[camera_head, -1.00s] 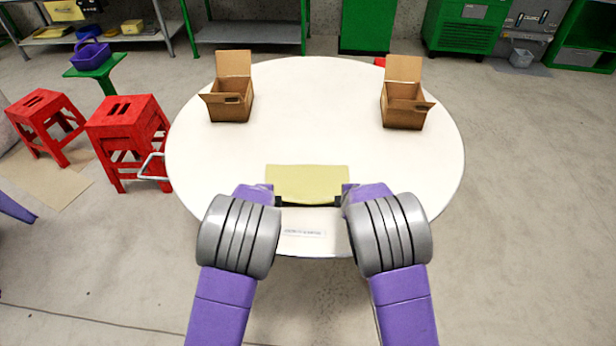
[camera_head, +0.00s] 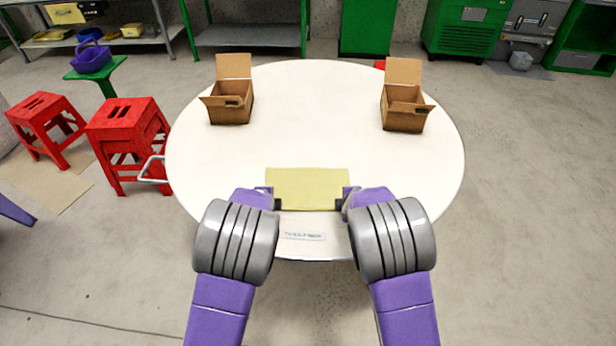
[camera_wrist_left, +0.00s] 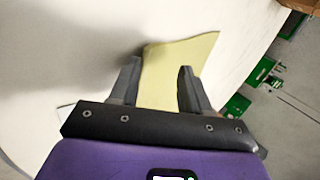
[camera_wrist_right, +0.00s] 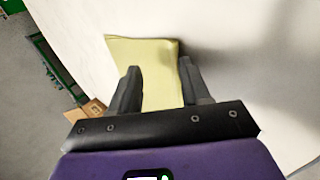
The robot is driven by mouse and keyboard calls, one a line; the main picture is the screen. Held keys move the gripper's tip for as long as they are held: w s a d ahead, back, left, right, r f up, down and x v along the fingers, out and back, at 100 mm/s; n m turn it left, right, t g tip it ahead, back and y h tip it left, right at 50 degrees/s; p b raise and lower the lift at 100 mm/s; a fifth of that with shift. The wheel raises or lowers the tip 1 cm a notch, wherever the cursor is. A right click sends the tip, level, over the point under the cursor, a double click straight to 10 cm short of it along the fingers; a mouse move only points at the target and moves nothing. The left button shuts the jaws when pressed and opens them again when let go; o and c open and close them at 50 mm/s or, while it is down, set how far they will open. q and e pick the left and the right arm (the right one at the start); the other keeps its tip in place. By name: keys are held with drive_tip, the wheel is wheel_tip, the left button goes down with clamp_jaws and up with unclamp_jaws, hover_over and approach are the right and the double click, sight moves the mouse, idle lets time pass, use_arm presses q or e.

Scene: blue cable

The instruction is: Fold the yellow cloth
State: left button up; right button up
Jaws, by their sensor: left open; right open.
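The yellow cloth (camera_head: 307,188) lies on the white round table near its front edge, as a flat rectangle in the head view. My left gripper (camera_head: 268,198) is at its left side near the front corner. My right gripper (camera_head: 345,198) is at its right side near the front corner. In the left wrist view the cloth (camera_wrist_left: 175,70) shows between the open fingers of my left gripper (camera_wrist_left: 157,85). In the right wrist view the cloth (camera_wrist_right: 155,75) shows between the open fingers of my right gripper (camera_wrist_right: 160,85).
Two open cardboard boxes stand on the table (camera_head: 310,110), one at the back left (camera_head: 231,108) and one at the back right (camera_head: 403,112). The table middle is clear. A small label (camera_head: 304,236) lies in front of the cloth. Red stools (camera_head: 128,140) stand left of the table.

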use_arm(q)
drive_tip(key=v, duration=1)
drive_tip(key=shift+w+r, duration=0.25)
drive_tip(key=shift+r, duration=0.15)
use_arm(e)
drive_tip(key=v, duration=1)
drive_tip(key=shift+w+r, duration=0.25)
drive_tip(key=shift+r, duration=0.15)
